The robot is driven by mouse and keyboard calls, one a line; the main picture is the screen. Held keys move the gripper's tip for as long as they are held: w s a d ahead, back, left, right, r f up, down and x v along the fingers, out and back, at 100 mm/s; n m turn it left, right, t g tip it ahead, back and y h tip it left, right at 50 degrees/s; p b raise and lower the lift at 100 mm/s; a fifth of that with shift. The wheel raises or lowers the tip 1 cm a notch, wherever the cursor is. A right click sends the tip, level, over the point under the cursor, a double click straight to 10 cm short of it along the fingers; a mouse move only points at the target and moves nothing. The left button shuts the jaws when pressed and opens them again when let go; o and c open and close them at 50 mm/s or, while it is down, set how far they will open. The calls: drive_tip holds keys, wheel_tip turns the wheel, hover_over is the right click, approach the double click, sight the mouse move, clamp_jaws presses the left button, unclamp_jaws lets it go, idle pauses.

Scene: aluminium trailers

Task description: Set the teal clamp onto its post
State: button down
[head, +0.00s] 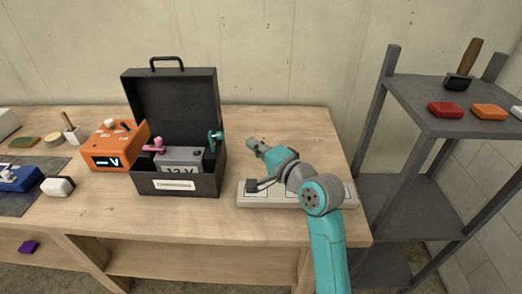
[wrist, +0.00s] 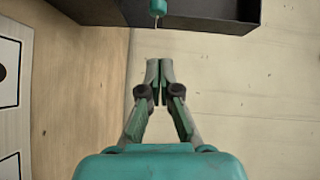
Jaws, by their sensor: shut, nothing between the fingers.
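The teal clamp (head: 215,140) is at the right side of the open black case (head: 178,185), near the right end of the grey battery (head: 182,156). I cannot tell whether it touches the battery's post, which is hidden. In the wrist view, the teal clamp (wrist: 158,7) shows at the top edge, overlapping the case's wall (wrist: 215,22), with a thin pale tip. My gripper (head: 252,145) is to the right of the case, apart from the clamp. In the wrist view, my gripper (wrist: 157,63) is shut and empty, its fingertips pointing toward the clamp.
A pink clamp (head: 156,146) is at the battery's left end. An orange meter (head: 115,147) stands left of the case. A pale panelled board (head: 270,199) lies under my arm. A grey shelf (head: 420,100) stands at right. Bare bench (head: 305,130) lies behind my gripper.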

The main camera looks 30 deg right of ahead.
drive_tip(key=w+a, duration=0.4)
drive_tip(key=w, duration=0.2)
drive_tip(key=shift+w+f, duration=0.25)
drive_tip(key=shift+f, duration=0.15)
drive_tip(key=shift+w+a+r, duration=0.1)
